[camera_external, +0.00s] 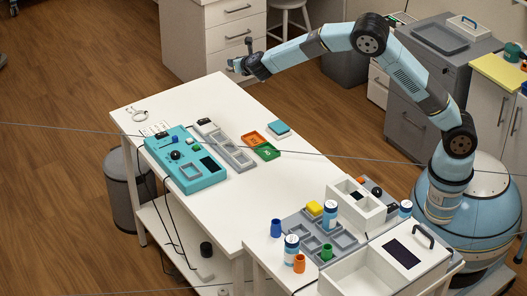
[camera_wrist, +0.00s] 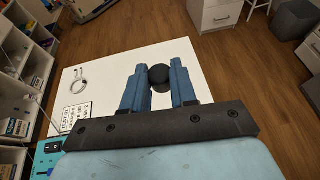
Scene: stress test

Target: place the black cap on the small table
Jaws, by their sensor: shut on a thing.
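My gripper (camera_external: 238,66) is raised above the far end of the white table (camera_external: 222,92). In the wrist view, the gripper's two blue fingers (camera_wrist: 159,82) are shut on a round black cap (camera_wrist: 160,74). The cap shows between the fingertips, with the table's edge and wood floor behind it. In the external view the cap is too small to make out clearly at the gripper. I cannot tell for certain which table is the small one; a second white table (camera_external: 262,262) adjoins the long one at the near end.
A teal panel (camera_external: 214,180), a grey tray (camera_external: 238,156) and orange and green bins (camera_external: 266,151) stand on the long table. A coiled cable (camera_external: 139,113) lies at its far left corner. Bottles and white boxes crowd the near end. The far right of the tabletop is clear.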

